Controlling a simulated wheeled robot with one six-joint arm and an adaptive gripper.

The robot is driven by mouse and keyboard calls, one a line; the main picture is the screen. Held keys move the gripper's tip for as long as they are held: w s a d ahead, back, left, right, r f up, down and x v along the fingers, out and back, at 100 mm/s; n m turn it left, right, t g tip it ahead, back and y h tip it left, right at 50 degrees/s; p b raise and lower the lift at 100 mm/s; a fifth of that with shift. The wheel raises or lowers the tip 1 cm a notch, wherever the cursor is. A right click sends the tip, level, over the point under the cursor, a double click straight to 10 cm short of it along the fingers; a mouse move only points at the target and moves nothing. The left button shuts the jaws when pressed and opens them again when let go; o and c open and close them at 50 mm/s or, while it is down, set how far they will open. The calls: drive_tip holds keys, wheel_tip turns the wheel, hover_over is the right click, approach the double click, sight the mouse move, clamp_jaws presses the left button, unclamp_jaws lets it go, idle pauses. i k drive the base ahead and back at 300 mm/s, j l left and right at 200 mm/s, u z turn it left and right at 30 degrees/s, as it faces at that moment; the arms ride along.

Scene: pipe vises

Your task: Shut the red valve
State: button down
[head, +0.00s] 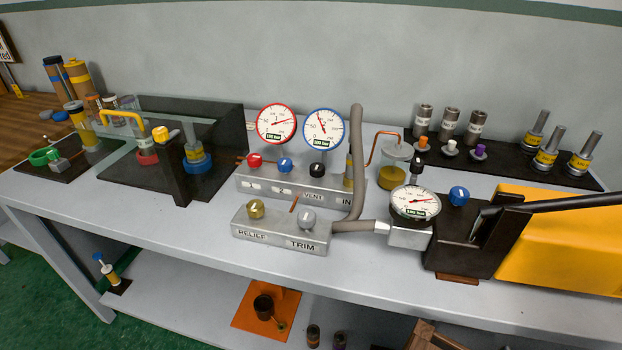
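The red valve (254,160) is a small red knob at the left end of the upper silver manifold block (300,185), below the red-rimmed gauge (276,124). Its pointer is too small for me to tell whether it is open or shut. A blue knob (285,165) and a black knob (318,170) stand to its right on the same block. The needles of the red-rimmed gauge and the blue-rimmed gauge (325,129) are both off zero. My gripper is not in view.
A lower block (281,237) with brass and silver knobs stands in front. A grey hose (356,150) rises at the right. A yellow pump (560,245) with a black lever fills the right. A dark shielded stand (215,165) is close on the left. The front table strip is clear.

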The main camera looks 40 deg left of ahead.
sight(254, 161)
drive_tip(key=u, duration=1.6)
